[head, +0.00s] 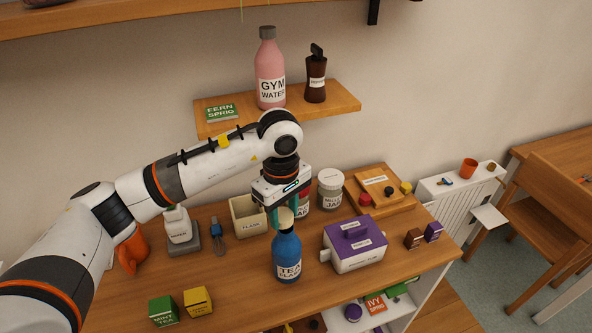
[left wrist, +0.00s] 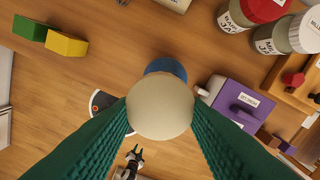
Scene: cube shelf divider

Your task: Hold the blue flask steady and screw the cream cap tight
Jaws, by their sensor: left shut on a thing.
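The blue flask (head: 286,255), labelled "TEA FLASK", stands upright on the wooden table in the head view. The cream cap (head: 285,217) sits at its neck; whether it is fully seated cannot be told. My left gripper (head: 283,210) comes from above, shut on the cap. In the left wrist view the round cap (left wrist: 160,106) lies between the two green fingers, and a blue rim of the flask (left wrist: 166,68) shows behind it. A small dark two-pronged end (left wrist: 133,158), apparently my right gripper, shows low in that view, prongs apart, away from the flask.
A purple-topped box (head: 354,243) stands close right of the flask. Jars (head: 330,190) and a cream open box (head: 247,215) stand behind. Green (head: 163,311) and yellow (head: 198,301) boxes are at front left. A shelf (head: 335,98) is above.

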